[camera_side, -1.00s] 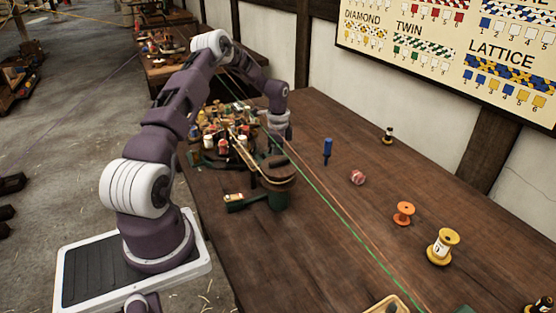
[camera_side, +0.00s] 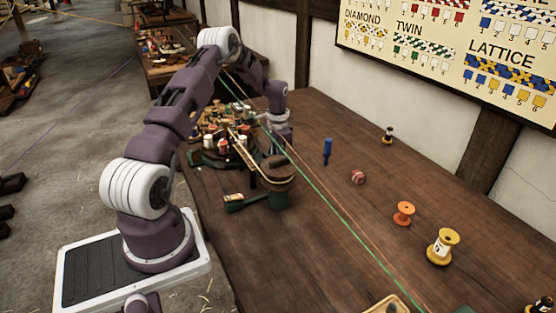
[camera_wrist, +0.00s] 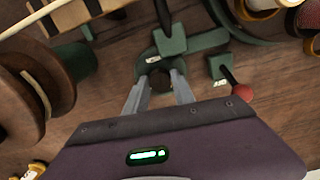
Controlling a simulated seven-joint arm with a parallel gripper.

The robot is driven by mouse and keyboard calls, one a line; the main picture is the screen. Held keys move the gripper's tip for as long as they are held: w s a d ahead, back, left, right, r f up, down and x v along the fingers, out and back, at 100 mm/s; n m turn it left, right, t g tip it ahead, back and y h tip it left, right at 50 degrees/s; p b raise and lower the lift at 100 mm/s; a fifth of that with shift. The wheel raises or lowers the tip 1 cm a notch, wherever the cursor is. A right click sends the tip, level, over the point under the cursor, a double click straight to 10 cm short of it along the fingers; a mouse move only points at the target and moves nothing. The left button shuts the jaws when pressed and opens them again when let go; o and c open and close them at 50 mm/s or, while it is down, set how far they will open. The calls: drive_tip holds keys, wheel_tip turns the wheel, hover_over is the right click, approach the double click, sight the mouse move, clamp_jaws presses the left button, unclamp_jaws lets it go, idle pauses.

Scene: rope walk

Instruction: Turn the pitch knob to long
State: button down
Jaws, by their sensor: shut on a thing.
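In the wrist view, a small dark round knob (camera_wrist: 161,82) sits at a green metal bracket (camera_wrist: 172,42). I take it for the pitch knob; no pitch marking is readable. The fingertips of my gripper (camera_wrist: 160,84) are on either side of the knob and shut on it. In the side view, my wrist reaches down behind the green machine with the dark round top (camera_side: 277,166). The knob and fingertips are hidden there.
A red ball-ended lever (camera_wrist: 241,91) stands close right of my fingers. A brown spool-like drum (camera_wrist: 22,100) is at left. Green and orange strands (camera_side: 330,208) stretch across the table. A blue peg (camera_side: 327,151) and spools stand right.

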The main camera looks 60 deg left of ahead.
drive_tip(key=shift+n, duration=1.2)
drive_tip(key=shift+r, duration=0.1)
drive_tip(key=c, duration=1.1)
unclamp_jaws()
drive_tip(key=shift+o, duration=0.2)
